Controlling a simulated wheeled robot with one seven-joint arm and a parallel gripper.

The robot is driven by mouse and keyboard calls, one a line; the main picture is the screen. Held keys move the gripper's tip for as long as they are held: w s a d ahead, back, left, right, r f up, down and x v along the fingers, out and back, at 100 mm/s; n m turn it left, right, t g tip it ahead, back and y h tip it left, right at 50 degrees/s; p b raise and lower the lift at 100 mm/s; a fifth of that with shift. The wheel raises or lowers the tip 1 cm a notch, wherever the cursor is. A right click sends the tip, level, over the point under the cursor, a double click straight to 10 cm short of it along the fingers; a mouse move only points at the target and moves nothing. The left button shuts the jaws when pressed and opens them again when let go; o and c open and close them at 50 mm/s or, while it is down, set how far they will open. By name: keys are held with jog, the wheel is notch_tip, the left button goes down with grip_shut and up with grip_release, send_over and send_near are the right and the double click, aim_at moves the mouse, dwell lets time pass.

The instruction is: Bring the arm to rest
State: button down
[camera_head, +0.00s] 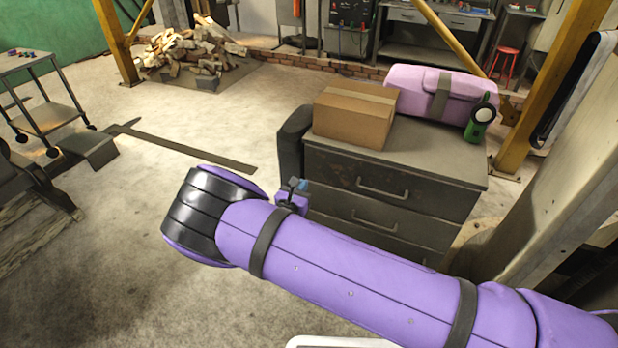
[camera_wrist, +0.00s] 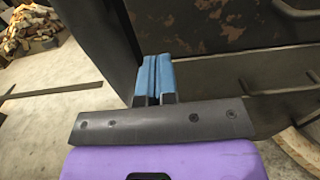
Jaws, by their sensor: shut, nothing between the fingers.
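My arm, in a purple cover with black bands, stretches across the lower half of the head view. My gripper (camera_wrist: 153,80) has blue fingers that are pressed together and empty in the wrist view. It points toward the front of the grey drawer cabinet (camera_wrist: 205,35). In the head view only a small blue part of the gripper (camera_head: 302,184) shows behind the arm, near the left edge of the cabinet (camera_head: 395,172). I cannot tell how far the fingertips are from the cabinet.
A cardboard box (camera_head: 353,115), a pink bag (camera_head: 440,90) and a green device (camera_head: 480,124) stand on the cabinet. A concrete block (camera_head: 545,215) rises at the right. A cart (camera_head: 45,115) and a rubble pile (camera_head: 195,52) are farther left. The floor at centre left is mostly clear.

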jog(key=v, duration=0.6)
jog(key=s+d+r+m+g+h, duration=0.25)
jog(key=d+r+m+g, duration=1.4)
jog(key=d+r, duration=1.15)
jog(key=s+d+r+m+t+y, duration=0.1)
jog(key=s+d+r+m+y, duration=0.2)
jog(key=s+d+r+m, duration=0.3)
jog(key=s+d+r+m+t+y, duration=0.1)
jog(key=s+d+r+m+y, duration=0.25)
jog(key=s+r, duration=0.35)
jog(key=s+r+m+t+y, duration=0.1)
jog(key=s+r+m, duration=0.1)
jog(key=s, duration=0.6)
jog(key=s+d+r+m+t+y, duration=0.1)
jog(key=s+r+m+t, duration=0.1)
jog(key=s, duration=0.6)
jog(key=shift+d+r+m, duration=0.15)
jog(key=shift+r+m, duration=0.65)
jog(key=shift+m, duration=0.1)
jog(key=shift+s, duration=0.15)
